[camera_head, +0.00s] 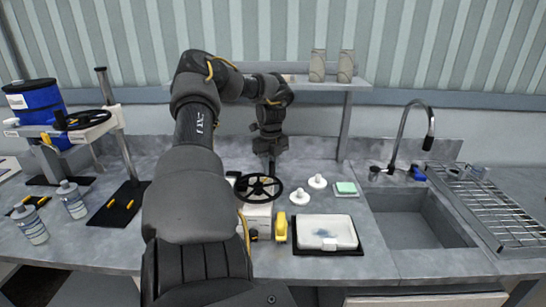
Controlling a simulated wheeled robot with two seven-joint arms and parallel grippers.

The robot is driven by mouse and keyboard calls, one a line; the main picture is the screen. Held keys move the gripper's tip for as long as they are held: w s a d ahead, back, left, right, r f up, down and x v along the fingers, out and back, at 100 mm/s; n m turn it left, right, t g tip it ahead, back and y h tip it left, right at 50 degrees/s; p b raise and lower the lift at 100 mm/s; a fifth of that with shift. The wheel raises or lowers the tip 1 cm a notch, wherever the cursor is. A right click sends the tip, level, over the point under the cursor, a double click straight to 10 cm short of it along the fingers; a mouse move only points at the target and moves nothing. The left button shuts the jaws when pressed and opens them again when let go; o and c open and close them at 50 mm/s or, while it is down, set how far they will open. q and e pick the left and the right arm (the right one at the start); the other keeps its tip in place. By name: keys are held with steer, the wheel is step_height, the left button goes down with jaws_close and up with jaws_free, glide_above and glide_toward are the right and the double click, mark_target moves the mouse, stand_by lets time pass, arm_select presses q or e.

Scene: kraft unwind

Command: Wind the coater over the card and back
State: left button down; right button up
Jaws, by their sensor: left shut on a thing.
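A black spoked handwheel (263,188) sits above a pale box-like body (258,218), which looks like the coater. A yellow part (281,229) stands at its right. A white card (325,231) with a faint blue smear lies on a black mat (300,252) just right of it. My left gripper (272,172) points down at the far edge of the handwheel and is shut, apparently on the wheel's rim or handle; the exact grip is too small to tell. My left arm hides part of the bench left of the coater. My right gripper is not in view.
Two white knob-like pieces (300,197) and a green-topped block (346,188) stand behind the card. A sink (415,217) with a tap and a drying rack (500,205) are at right. Bottles (72,199) and a wheeled stand (85,122) are at left. A shelf (330,83) stands behind.

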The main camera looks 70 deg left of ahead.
arm_select(q)
steer(key=shift+s+a, duration=0.1)
stand_by(0.5)
steer(key=c, duration=1.3)
jaws_free()
steer(key=shift+r, duration=0.5)
step_height(320, 180, up, 9)
steer(key=shift+f+b, duration=0.1)
steer(key=shift+b, duration=0.6)
steer(key=shift+r, duration=0.5)
